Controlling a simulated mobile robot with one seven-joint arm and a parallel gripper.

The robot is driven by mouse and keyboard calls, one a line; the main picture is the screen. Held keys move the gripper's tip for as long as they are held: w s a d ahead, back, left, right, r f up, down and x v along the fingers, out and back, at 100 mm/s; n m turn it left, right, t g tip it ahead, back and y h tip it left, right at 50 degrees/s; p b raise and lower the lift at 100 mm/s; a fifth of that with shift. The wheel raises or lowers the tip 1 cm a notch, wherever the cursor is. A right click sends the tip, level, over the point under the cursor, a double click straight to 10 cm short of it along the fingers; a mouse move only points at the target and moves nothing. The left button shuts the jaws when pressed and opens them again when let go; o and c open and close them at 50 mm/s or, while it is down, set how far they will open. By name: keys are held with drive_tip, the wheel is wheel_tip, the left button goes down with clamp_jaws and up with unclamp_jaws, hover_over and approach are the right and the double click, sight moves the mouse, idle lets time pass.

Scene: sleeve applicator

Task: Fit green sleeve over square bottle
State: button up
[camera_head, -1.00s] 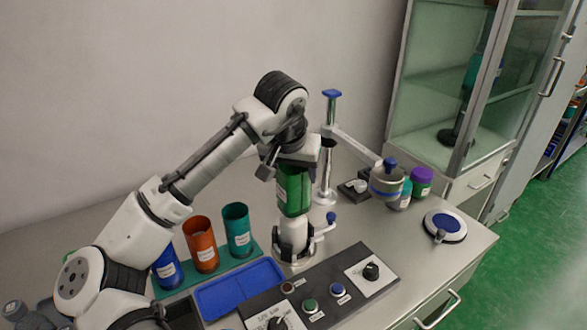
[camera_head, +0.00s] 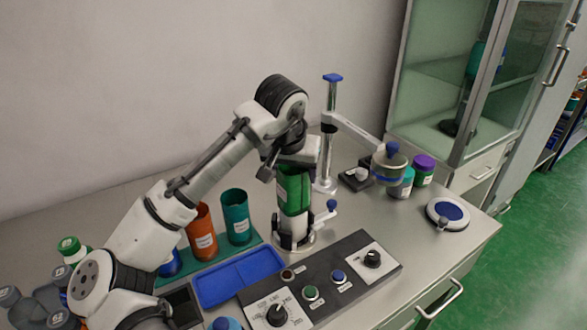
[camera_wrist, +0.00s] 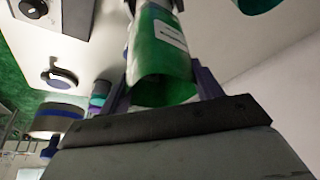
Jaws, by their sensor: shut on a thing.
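The green sleeve (camera_head: 293,190), a tube with a white label, is held upright by my gripper (camera_head: 294,168). In the wrist view the sleeve (camera_wrist: 150,60) sits between the two jaws (camera_wrist: 160,88), its near end open and dark inside. The white square bottle (camera_head: 292,228) stands directly below the sleeve in a round holder with dark clamp parts. The sleeve's lower edge meets or overlaps the bottle's top. How far the sleeve is around the bottle is hidden.
An orange sleeve (camera_head: 202,236) and a teal sleeve (camera_head: 236,216) stand left of the holder, near a blue tray (camera_head: 240,279). A control panel (camera_head: 325,283) lies in front. A post with a swing arm (camera_head: 353,136) stands behind right.

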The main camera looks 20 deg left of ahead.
drive_tip(key=shift+f+b, duration=0.5)
drive_tip(key=shift+f, duration=0.4)
drive_tip(key=o, duration=1.2)
drive_tip(key=shift+o, duration=0.2)
wheel_tip(320, 180, up, 11)
drive_tip(key=p, duration=0.9)
idle(0.3)
